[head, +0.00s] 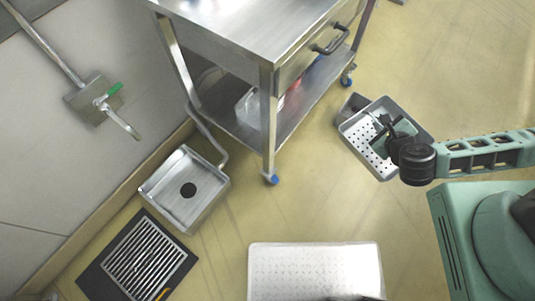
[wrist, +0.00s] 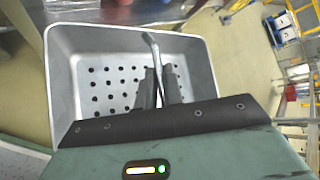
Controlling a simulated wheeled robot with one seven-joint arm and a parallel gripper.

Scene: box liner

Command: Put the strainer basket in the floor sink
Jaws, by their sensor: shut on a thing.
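The strainer basket (head: 372,158) is a grey metal pan with a perforated bottom, at the right of the head view and right of the cart. It also fills much of the wrist view (wrist: 105,60). My gripper (head: 385,128) is over the basket, its fingers (wrist: 161,92) shut on the basket's thin grey handle (wrist: 152,44). I cannot tell whether the basket is clear of the floor. The floor sink (head: 206,196) is a square steel basin with a dark round drain hole, at the left by the wall, well away from my gripper and empty.
A steel cart (head: 268,125) on blue-hubbed casters stands between basket and sink. A dark floor grate (head: 145,258) lies below the sink. A white perforated mat (head: 315,270) lies at bottom centre. A grey box (head: 350,106) sits behind the basket. The floor at centre is clear.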

